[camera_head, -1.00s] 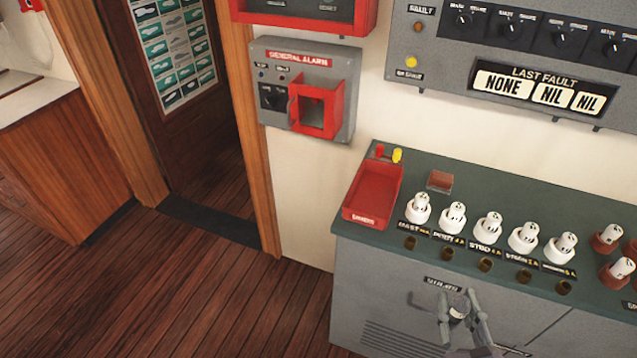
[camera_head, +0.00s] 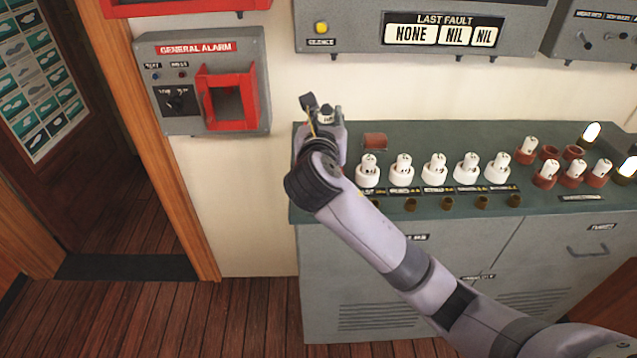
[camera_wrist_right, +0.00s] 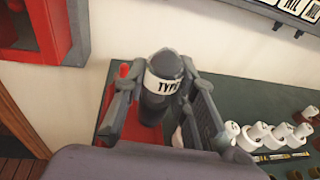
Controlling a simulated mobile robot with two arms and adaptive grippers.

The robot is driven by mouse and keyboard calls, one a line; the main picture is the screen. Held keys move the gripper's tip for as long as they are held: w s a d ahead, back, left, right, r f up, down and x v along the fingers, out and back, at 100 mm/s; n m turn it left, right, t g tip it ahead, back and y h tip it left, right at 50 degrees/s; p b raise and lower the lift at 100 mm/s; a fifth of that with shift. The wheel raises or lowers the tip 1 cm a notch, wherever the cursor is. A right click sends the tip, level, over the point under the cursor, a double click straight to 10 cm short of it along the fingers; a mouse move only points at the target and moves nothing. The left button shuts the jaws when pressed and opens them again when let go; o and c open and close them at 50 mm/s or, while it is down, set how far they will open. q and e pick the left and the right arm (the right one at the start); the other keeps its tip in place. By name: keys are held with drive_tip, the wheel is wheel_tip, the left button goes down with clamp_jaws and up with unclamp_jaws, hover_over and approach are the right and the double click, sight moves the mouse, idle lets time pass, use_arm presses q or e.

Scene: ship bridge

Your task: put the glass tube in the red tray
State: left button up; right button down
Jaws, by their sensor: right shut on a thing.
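My right gripper (camera_head: 322,120) is shut on the glass tube (camera_head: 327,115), a dark cylinder with a white band. In the right wrist view the tube (camera_wrist_right: 160,103) sits upright between the two fingers of the gripper (camera_wrist_right: 158,92), and its band reads "TYPE". The red tray (camera_wrist_right: 146,137) shows below and behind the tube in that view, at the left end of the green counter. My gripper and arm hide the tray in the head view. I cannot tell how far the tube is above it. My left gripper is not in view.
White sockets with pale tubes (camera_head: 434,170) stand in a row on the counter (camera_head: 455,136), right of my gripper. A small red-brown block (camera_head: 375,141) lies close by. Red-brown sockets (camera_head: 545,178) and lit lamps (camera_head: 592,133) are further right. The alarm box (camera_head: 205,80) is on the wall at left.

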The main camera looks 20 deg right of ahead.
wheel_tip(320, 180, up, 6)
drive_tip(key=w+b, duration=0.1)
drive_tip(key=w, duration=0.1)
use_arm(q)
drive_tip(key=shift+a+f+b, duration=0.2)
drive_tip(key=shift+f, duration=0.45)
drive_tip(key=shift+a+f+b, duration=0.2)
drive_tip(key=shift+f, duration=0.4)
use_arm(e)
drive_tip(key=shift+m+h, duration=0.3)
drive_tip(key=shift+h, duration=0.1)
drive_tip(key=f, duration=1.9)
drive_tip(key=shift+w+a+f, duration=0.15)
drive_tip(key=shift+w+a, duration=0.05)
drive_tip(key=shift+a, duration=0.15)
drive_tip(key=shift+f, duration=0.1)
drive_tip(key=c, duration=1.3)
unclamp_jaws()
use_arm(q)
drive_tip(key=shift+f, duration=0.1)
use_arm(e)
drive_tip(key=v, duration=1.2)
drive_tip(key=shift+a+r, duration=0.1)
drive_tip(key=shift+r, duration=0.2)
drive_tip(key=shift+f, duration=0.1)
